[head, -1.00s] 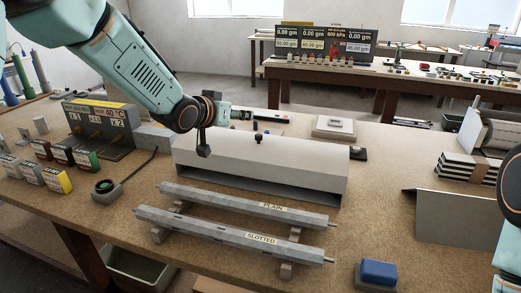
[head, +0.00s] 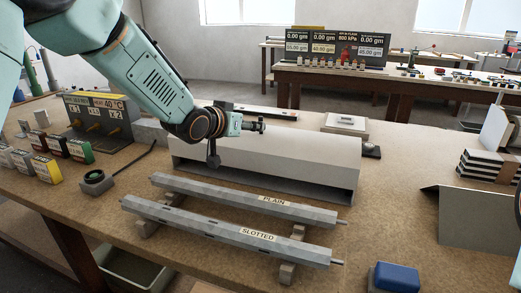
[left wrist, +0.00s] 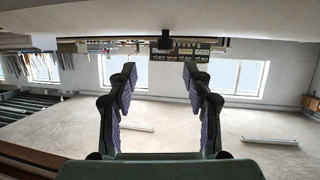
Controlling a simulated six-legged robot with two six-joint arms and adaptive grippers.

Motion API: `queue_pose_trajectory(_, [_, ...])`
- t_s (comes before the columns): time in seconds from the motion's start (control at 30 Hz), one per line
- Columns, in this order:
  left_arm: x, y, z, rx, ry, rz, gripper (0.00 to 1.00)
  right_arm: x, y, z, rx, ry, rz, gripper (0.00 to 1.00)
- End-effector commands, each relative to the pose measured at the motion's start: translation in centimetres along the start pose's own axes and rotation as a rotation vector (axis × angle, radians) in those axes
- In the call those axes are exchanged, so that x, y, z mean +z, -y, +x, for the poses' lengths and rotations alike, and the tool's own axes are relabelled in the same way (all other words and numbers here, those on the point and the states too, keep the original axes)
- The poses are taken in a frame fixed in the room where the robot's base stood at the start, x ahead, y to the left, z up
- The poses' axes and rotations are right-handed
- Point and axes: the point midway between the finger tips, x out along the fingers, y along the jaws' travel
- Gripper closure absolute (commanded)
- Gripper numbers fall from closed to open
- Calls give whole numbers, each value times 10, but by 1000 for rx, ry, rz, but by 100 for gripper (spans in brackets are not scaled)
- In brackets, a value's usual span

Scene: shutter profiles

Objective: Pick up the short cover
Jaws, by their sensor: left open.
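A pale grey cover (head: 300,160) with angled sides stands open-ended across the middle of the bench. I take it for the short cover. In the left wrist view its surface (left wrist: 90,18) fills the top of the picture and its small black knob (left wrist: 166,41) shows in line with the gap between the fingers. My right gripper is out of view.
Two grey bars marked PLAIN (head: 235,197) and SLOTTED (head: 215,231) lie on supports in front of the cover. A blue block (head: 397,277) is at the front right. A bent grey sheet (head: 480,218) and a stack of profiles (head: 486,167) stand at the right.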

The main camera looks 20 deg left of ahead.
Motion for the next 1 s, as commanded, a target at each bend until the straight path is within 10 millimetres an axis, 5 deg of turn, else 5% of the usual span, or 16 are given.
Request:
queue_pose_trajectory(0.7, [-3, 4, 71, -1, 0, 1, 50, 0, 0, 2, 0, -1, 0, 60])
queue_pose_trajectory(1.0, [-4, 4, 81, 0, -1, 0, 50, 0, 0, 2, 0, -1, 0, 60])
